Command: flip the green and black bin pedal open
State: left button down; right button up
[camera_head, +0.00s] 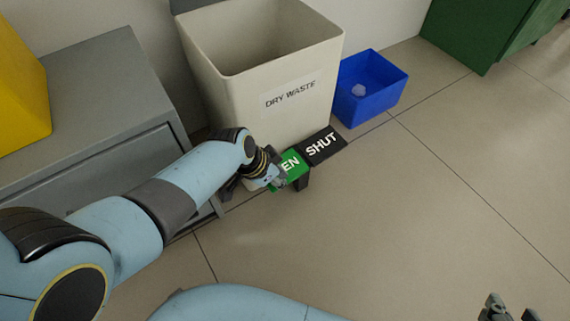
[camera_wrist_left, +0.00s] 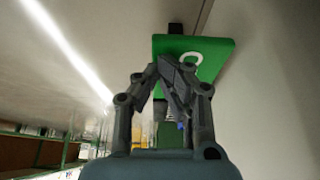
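The pedal has a green half (camera_head: 291,170), its lettering partly hidden by my left gripper, and a black half (camera_head: 323,146) marked SHUT. It sits on the floor at the front of the cream DRY WASTE bin (camera_head: 300,110). The bin's top is uncovered. My left gripper (camera_head: 277,180) is at the near left end of the green half. In the left wrist view its fingertips (camera_wrist_left: 167,64) come together just at the green plate (camera_wrist_left: 212,54); I cannot tell whether they touch it. My right gripper (camera_head: 510,312) is open and empty at the bottom right, away from the pedal.
A blue box (camera_head: 385,95) with a small pale item stands right of the bin. A grey cabinet (camera_head: 95,85) with a yellow object (camera_head: 20,90) on it is at the left. A green container (camera_head: 480,30) stands at the back right. The floor (camera_head: 420,210) at the right is clear.

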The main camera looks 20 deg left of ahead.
pick_arm(q)
jog(key=shift+s+a+f, duration=0.15)
jog(key=shift+s+f, duration=0.05)
jog(key=shift+f, duration=0.3)
jog(key=shift+w+r, duration=0.2)
pick_arm(e)
jog(key=shift+s, duration=0.1)
